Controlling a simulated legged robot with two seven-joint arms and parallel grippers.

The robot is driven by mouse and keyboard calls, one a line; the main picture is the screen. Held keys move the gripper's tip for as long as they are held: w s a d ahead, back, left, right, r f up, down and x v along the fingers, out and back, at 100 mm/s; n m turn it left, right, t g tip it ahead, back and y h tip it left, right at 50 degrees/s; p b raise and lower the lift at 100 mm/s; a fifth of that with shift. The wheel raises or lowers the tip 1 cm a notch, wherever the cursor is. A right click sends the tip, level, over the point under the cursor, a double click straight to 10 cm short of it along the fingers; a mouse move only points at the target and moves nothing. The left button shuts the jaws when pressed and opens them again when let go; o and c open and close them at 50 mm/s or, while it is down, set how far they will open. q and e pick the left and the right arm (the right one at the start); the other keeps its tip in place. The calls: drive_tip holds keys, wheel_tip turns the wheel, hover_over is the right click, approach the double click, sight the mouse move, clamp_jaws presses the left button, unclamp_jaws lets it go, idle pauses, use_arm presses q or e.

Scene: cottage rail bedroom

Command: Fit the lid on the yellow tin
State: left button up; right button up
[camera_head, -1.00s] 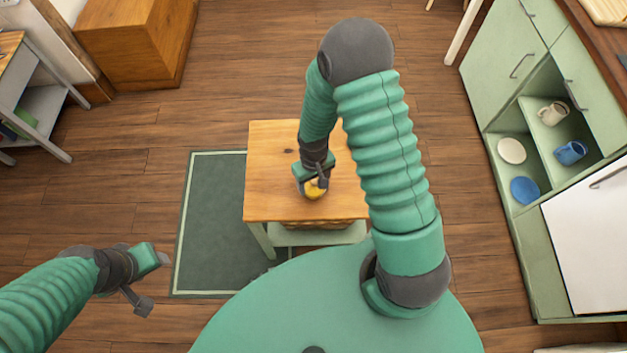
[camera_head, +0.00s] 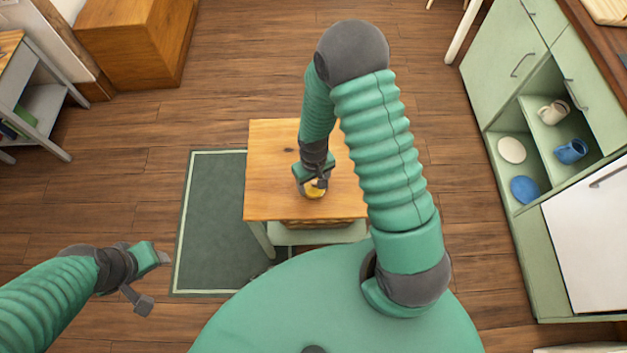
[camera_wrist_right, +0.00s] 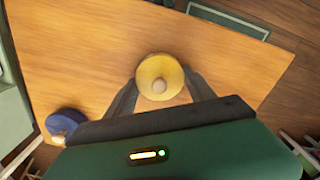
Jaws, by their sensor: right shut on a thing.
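In the right wrist view a round yellow lid-like disc (camera_wrist_right: 151,71) with a pale knob sits between the fingertips of my right gripper (camera_wrist_right: 160,88). In the head view my right gripper (camera_head: 315,184) points down over the small wooden table, shut on this piece. The yellow tin (camera_head: 315,193) shows just below the fingers, partly covered by them. I cannot tell whether disc and tin touch or are apart. My left gripper (camera_head: 147,281) is open and empty, away from the table at the lower left.
The wooden table top (camera_head: 270,150) is mostly bare. A blue round thing with a pale knob (camera_wrist_right: 66,123) stands near its edge in the wrist view. A green rug (camera_head: 213,220) lies left of the table. A green cabinet (camera_head: 505,60) with dishes stands at the right.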

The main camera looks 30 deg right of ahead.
drive_tip(key=o, duration=1.5)
drive_tip(key=shift+o, duration=0.2)
drive_tip(key=shift+r, duration=0.1)
wheel_tip(320, 180, up, 16)
drive_tip(key=p, duration=0.3)
drive_tip(key=shift+r+p, duration=0.25)
drive_tip(key=shift+p, duration=0.05)
drive_tip(key=s+a+r+t+p, duration=0.2)
drive_tip(key=s+a+r+p, duration=0.1)
drive_tip(key=r, duration=0.6)
drive_tip(key=shift+s+a+r+n+t+p, duration=0.3)
drive_tip(key=shift+s+a+r+n+p, duration=0.1)
drive_tip(key=shift+s+a, duration=0.3)
